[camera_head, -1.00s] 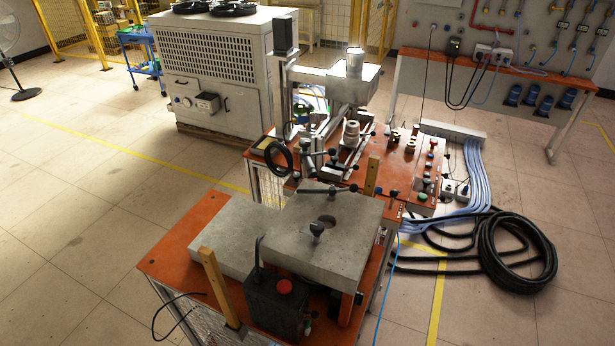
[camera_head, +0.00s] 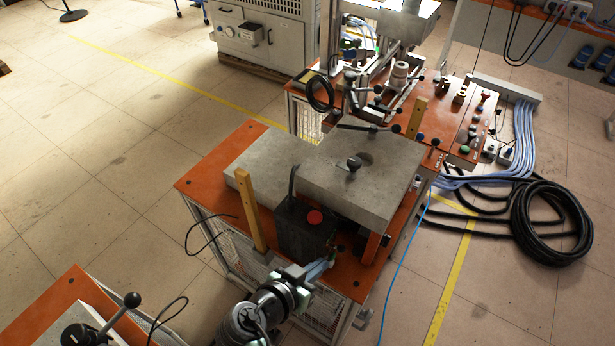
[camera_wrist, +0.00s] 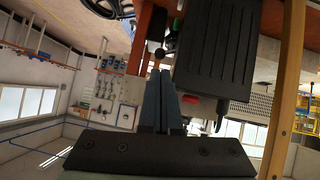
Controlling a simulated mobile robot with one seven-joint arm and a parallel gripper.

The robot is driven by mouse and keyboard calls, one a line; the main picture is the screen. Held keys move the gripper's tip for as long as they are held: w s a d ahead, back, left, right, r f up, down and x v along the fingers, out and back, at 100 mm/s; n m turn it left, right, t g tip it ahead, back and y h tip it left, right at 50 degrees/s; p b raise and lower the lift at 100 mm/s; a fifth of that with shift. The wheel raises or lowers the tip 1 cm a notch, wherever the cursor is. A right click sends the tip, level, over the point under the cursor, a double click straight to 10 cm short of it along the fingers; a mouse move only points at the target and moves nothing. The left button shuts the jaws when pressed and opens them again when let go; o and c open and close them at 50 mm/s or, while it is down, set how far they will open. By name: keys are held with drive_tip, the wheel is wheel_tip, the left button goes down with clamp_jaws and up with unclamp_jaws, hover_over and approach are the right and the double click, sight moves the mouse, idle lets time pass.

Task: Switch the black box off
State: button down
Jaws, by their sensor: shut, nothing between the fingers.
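The black box (camera_head: 298,238) stands on the orange table (camera_head: 212,188) and carries a red button (camera_head: 315,217) on top. In the wrist view the black box (camera_wrist: 222,50) with its ribbed face fills the upper right. My gripper (camera_head: 329,262) is shut and empty at the right front side of the box. In the wrist view its closed fingertips (camera_wrist: 160,74) point at a small black ball knob (camera_wrist: 160,53) beside the box. Whether they touch the knob cannot be told. A small green part (camera_wrist: 176,25) shows beyond it.
A wooden post (camera_head: 251,212) stands left of the box, and a thick grey slab (camera_head: 370,165) lies behind it. A second orange table with a black lever (camera_head: 118,312) is at the lower left. A blue cable (camera_head: 396,270) runs down at the right. Floor at the left is open.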

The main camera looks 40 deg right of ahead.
sight(340, 252)
drive_tip(key=b+x, duration=0.2)
drive_tip(key=x, duration=0.5)
drive_tip(key=shift+d, duration=0.1)
drive_tip(key=shift+s+d+f+m+t+b, duration=0.1)
drive_tip(key=shift+s+f+m+t+b, duration=0.3)
drive_tip(key=shift+b, duration=0.85)
drive_tip(key=shift+s+d+r+m+t+y+b, duration=0.1)
drive_tip(key=shift+m+t+y+b, duration=0.15)
drive_tip(key=shift+m+t+b, duration=0.5)
drive_tip(key=shift+s+d+m+t+y+b, duration=0.1)
drive_tip(key=shift+m+t+y+b, duration=0.3)
drive_tip(key=shift+b, duration=0.6)
drive_tip(key=shift+s+r+m+t+y+b, duration=0.15)
drive_tip(key=shift+m+t+b, duration=0.2)
drive_tip(key=shift+t+b, duration=0.45)
drive_tip(key=shift+f, duration=0.15)
